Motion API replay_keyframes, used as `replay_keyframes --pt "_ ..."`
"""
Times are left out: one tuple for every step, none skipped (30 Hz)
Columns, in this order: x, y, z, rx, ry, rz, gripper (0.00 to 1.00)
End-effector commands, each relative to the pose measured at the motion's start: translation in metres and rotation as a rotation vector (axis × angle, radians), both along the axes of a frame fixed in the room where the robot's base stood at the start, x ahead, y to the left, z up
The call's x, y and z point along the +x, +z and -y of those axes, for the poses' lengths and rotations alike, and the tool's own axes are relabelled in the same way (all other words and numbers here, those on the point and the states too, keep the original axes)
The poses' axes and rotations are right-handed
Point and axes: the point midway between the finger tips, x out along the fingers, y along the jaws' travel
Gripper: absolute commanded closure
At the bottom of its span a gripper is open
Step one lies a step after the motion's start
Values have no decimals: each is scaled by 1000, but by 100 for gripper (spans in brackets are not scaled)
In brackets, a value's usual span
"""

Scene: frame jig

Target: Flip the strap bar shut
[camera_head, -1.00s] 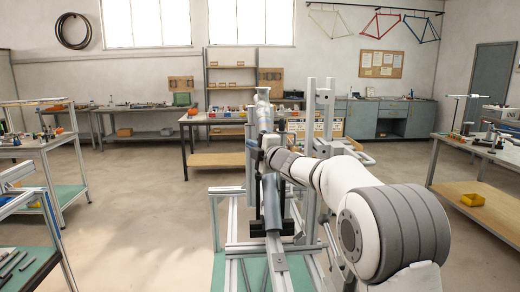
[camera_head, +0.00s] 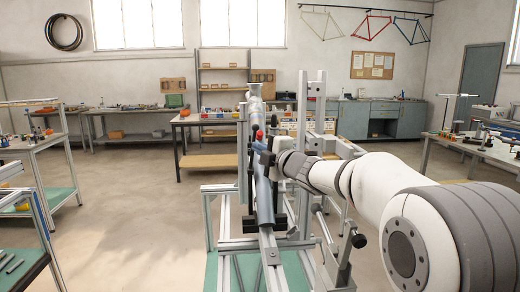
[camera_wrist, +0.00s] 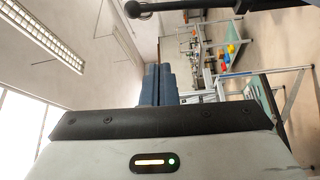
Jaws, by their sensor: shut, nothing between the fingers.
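The frame jig (camera_head: 272,255) stands in the middle of the head view, with a grey-blue tube (camera_head: 263,200) lying along its top. A small red knob (camera_head: 259,135) shows at the far end of this tube, beside dark fittings. I cannot tell the strap bar clearly there. In the wrist view a black rod with a round end (camera_wrist: 133,9) crosses the top edge, beyond my fingers; it may be the strap bar. My gripper (camera_wrist: 158,72) is shut and empty, its blue-grey fingers together. In the head view its dark body reaches the jig from the right, and its fingertips are hidden.
The jig's metal uprights (camera_head: 319,110) stand close behind and right of my wrist. A black clamp knob (camera_head: 359,240) sits below my arm. Benches stand at left (camera_head: 45,148) and right (camera_head: 470,150). Floor at the left of the jig is open.

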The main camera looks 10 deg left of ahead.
Motion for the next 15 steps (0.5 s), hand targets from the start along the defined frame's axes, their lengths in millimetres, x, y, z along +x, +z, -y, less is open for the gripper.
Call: replay_keyframes --pt "0 1 0 -1 0 -1 100" --pt "0 2 0 0 1 -1 100" --pt "0 3 -1 0 2 -3 100" --pt "0 4 -1 1 2 -3 100" --pt "0 5 -1 2 4 -4 100" --pt "0 6 -2 2 6 -6 100" --pt "0 7 -2 4 7 -7 100" --pt "0 7 -2 5 7 -6 100" --pt "0 8 -2 5 9 -7 100" --pt "-1 7 -2 7 8 -7 100" --pt "-1 7 -2 7 8 -6 100" --pt "-1 7 -2 9 7 -6 100" --pt "-1 6 -2 10 7 -6 100" --pt "-2 5 -2 10 7 -5 100" --pt "-2 4 -2 10 6 -5 100"
